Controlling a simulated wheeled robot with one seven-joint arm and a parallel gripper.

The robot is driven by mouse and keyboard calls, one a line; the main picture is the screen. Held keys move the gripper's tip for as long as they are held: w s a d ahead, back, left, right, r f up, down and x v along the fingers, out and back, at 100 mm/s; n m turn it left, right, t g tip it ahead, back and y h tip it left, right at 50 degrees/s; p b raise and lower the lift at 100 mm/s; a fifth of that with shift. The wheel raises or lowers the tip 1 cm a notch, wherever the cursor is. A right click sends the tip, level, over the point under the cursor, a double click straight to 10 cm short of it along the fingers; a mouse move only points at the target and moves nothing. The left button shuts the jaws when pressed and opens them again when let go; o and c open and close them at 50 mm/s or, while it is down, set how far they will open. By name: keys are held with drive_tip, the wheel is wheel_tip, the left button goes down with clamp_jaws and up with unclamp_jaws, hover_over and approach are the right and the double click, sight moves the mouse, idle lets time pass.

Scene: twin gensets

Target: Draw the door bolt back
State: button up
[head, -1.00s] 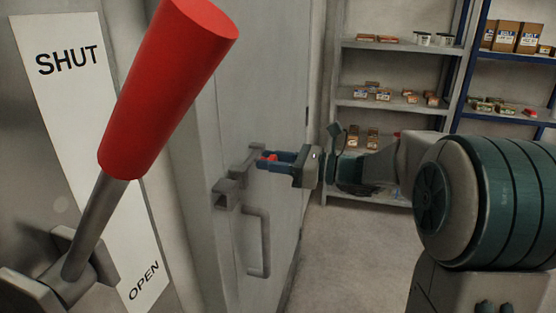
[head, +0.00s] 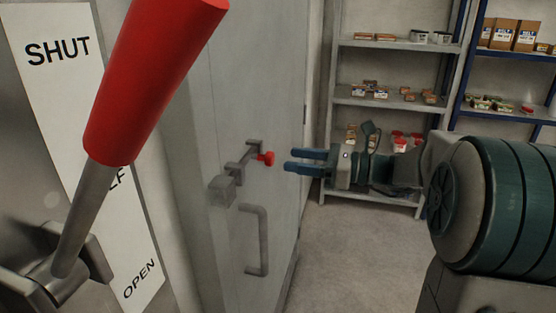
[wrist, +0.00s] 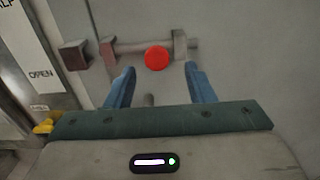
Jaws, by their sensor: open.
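The door bolt (head: 244,163) is a grey rod in brackets on the grey door (head: 270,100), with a red knob (head: 265,158). In the wrist view the red knob (wrist: 157,58) sits between the two brackets, and the rod's end sticks out past the right one. A square keeper block (wrist: 73,55) stands left of the brackets; I see no rod crossing the gap to it. My gripper (head: 287,160) is open and empty, its blue fingers pointing at the knob from the right, a short way apart from it. The wrist view shows the open fingers (wrist: 158,80) below the knob.
A large red-handled lever (head: 150,85) beside a SHUT/OPEN plate (head: 50,90) fills the left foreground. A door pull handle (head: 262,240) is below the bolt. Shelves (head: 395,105) with boxes stand behind my arm. The floor (head: 350,250) between is clear.

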drive_tip(key=v, duration=0.7)
drive_tip(key=shift+b, duration=0.3)
drive_tip(key=shift+d, duration=0.1)
drive_tip(key=s+a+f+n+g+h, duration=0.5)
drive_tip(key=s+a+f+n+h, duration=0.25)
drive_tip(key=s+f, duration=0.25)
drive_tip(key=s+d+f+n+t+h, duration=0.1)
drive_tip(key=s+d+f+n+h, duration=0.5)
drive_tip(key=n, duration=0.8)
drive_tip(key=s+f+h, duration=0.2)
drive_tip(key=s+h, duration=0.1)
drive_tip(key=shift+s+t, duration=0.4)
drive_tip(key=shift+n+h, duration=0.25)
